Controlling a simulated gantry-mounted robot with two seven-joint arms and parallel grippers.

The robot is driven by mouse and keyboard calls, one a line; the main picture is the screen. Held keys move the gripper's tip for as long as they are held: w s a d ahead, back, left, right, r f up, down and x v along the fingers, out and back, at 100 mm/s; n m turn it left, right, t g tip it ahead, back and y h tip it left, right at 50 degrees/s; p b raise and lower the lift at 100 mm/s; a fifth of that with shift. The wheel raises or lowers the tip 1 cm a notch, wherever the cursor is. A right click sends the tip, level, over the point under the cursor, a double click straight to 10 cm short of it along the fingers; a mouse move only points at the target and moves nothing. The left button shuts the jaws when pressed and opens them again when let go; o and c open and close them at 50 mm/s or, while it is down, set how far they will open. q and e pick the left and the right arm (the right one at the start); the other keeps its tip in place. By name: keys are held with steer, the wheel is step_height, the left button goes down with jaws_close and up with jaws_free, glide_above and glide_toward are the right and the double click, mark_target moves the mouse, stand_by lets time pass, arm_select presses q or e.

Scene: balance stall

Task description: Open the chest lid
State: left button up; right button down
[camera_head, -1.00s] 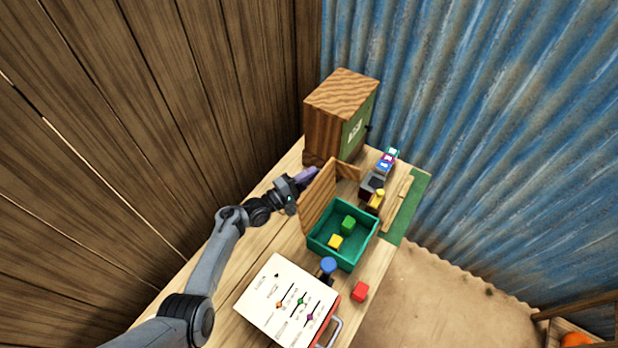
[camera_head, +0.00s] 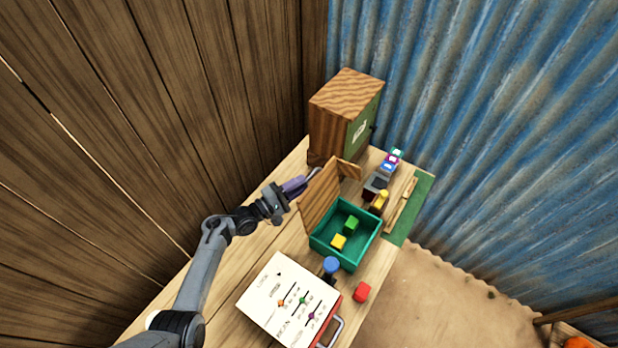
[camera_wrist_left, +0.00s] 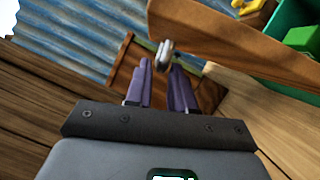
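The chest is a teal open box (camera_head: 375,238) on the bench, with a green cube (camera_head: 351,223) and a yellow cube (camera_head: 338,242) inside. Its wooden lid (camera_head: 322,196) stands raised along the left side of the box. In the left wrist view the lid (camera_wrist_left: 240,32) crosses the top, with a grey metal handle (camera_wrist_left: 165,52) on its near face. My left gripper (camera_head: 303,184) is behind the lid, on the side away from the box. My right gripper is not visible.
A tall wooden cabinet (camera_head: 335,115) stands at the bench's far end. A white panel with sliders (camera_head: 285,295), a blue knob (camera_head: 330,265) and a red cube (camera_head: 362,292) are at the near side. Small coloured blocks (camera_head: 389,165) lie right of the cabinet. A plank wall (camera_head: 180,110) borders the left.

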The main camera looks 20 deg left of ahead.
arm_select(q)
steer(key=shift+v, duration=2.7)
